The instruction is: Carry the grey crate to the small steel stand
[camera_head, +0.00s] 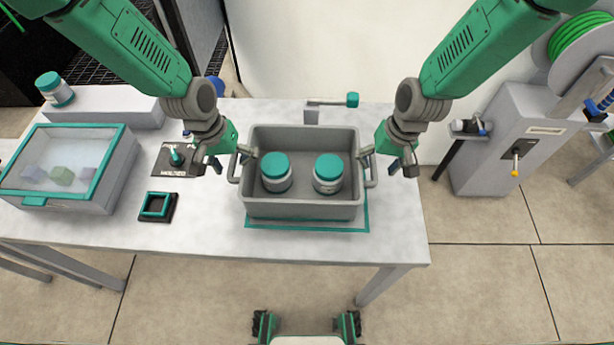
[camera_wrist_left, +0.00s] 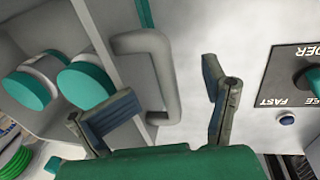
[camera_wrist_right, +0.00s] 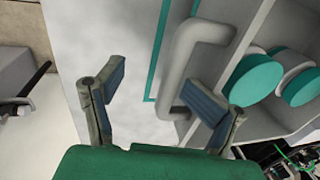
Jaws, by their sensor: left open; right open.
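The grey crate (camera_head: 302,211) stands on the table, with two teal-lidded jars (camera_head: 276,172) (camera_head: 328,174) inside. It has a loop handle on each short side. My left gripper (camera_head: 222,158) is open at the left handle (camera_head: 233,168); in the left wrist view, that handle (camera_wrist_left: 167,75) appears between its spread fingers (camera_wrist_left: 170,95). My right gripper (camera_head: 388,160) is open at the right handle (camera_head: 373,172); in the right wrist view, the handle (camera_wrist_right: 178,65) appears between the fingers, close to one of them (camera_wrist_right: 155,88). I cannot identify a small steel stand with certainty.
A teal outline (camera_head: 310,227) surrounds the crate's base. A lidded case (camera_head: 100,190), a knob panel (camera_head: 172,160) and a teal square frame (camera_head: 156,205) lie left. A small valve (camera_head: 330,101) stands behind the crate. A grey cabinet (camera_head: 495,160) stands right, beyond a floor gap.

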